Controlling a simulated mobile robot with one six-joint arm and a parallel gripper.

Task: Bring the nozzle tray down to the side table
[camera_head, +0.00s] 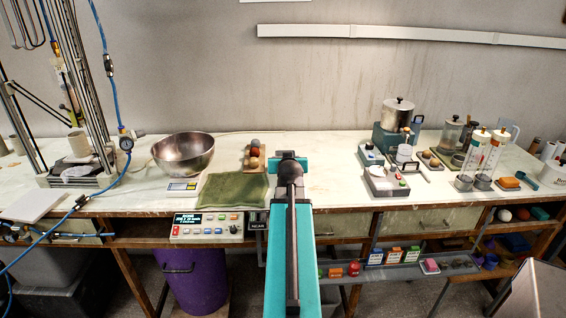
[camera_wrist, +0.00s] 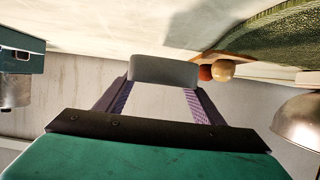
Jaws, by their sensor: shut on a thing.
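My gripper (camera_head: 289,160) is over the workbench, mostly hidden behind my own teal arm in the head view. In the wrist view my gripper (camera_wrist: 163,85) has its two purple-padded fingers apart, with a smooth grey rounded block (camera_wrist: 165,70) across their tips. It is shut on this block. Only one face of the block shows, and I cannot tell whether it is the nozzle tray. A pale flat-topped thing (camera_head: 530,288) is cut off at the lower right of the head view. I cannot tell whether it is the side table.
A steel bowl (camera_head: 183,153), a green cloth (camera_head: 233,189) and a wooden board with several balls (camera_head: 254,156) are left of my arm. A burner with a pot (camera_head: 397,115) and syringes (camera_head: 494,150) stand right. The bench (camera_head: 335,175) is clear just right of my gripper.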

